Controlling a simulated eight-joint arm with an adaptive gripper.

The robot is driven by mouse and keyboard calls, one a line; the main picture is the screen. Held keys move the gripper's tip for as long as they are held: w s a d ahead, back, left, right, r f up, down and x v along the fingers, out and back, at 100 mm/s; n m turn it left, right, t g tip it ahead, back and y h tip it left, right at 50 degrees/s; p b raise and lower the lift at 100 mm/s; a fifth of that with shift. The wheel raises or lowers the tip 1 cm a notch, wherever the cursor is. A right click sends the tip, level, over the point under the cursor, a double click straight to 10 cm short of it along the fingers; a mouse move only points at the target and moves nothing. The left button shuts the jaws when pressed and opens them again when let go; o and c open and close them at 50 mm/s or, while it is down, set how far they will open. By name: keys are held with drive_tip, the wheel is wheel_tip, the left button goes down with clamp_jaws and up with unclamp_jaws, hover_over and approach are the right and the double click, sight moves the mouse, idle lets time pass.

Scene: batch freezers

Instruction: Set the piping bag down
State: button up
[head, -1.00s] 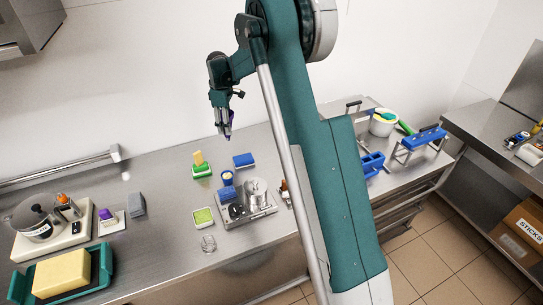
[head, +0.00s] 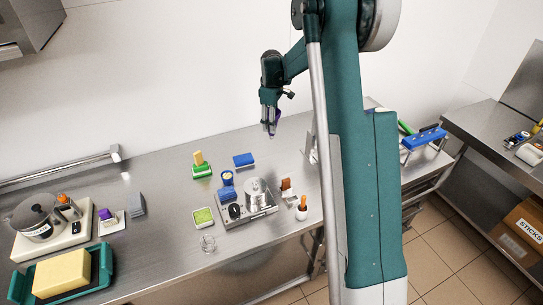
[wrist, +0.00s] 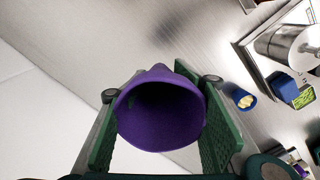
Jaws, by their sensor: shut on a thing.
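The piping bag (wrist: 160,115) is purple and cone-shaped. In the wrist view its wide open end faces the camera, between the two green finger pads, and its tip points away and is mostly hidden. My gripper (head: 270,129) is shut on it. In the head view my gripper points down, high above the back of the steel counter (head: 160,185), and only a sliver of purple shows at its fingers. The bag looks clear of the counter.
A steel device with a metal cup (head: 257,191) stands below and left of my gripper. A blue block (head: 243,160), a green-based yellow thing (head: 201,166) and an orange-handled item (head: 302,207) are nearby. The back wall is close behind. Bare counter lies under my gripper.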

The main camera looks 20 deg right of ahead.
sight(272, 135)
drive_tip(key=shift+f, duration=0.1)
drive_tip(key=shift+f, duration=3.05)
drive_tip(key=shift+f+p, duration=0.3)
drive_tip(key=shift+f, duration=1.55)
drive_tip(key=shift+f, duration=0.2)
drive_tip(key=o, duration=1.1)
drive_tip(key=shift+o, duration=0.3)
drive_tip(key=shift+r, duration=0.15)
wheel_tip(272, 135, up, 12)
drive_tip(key=shift+r, duration=0.1)
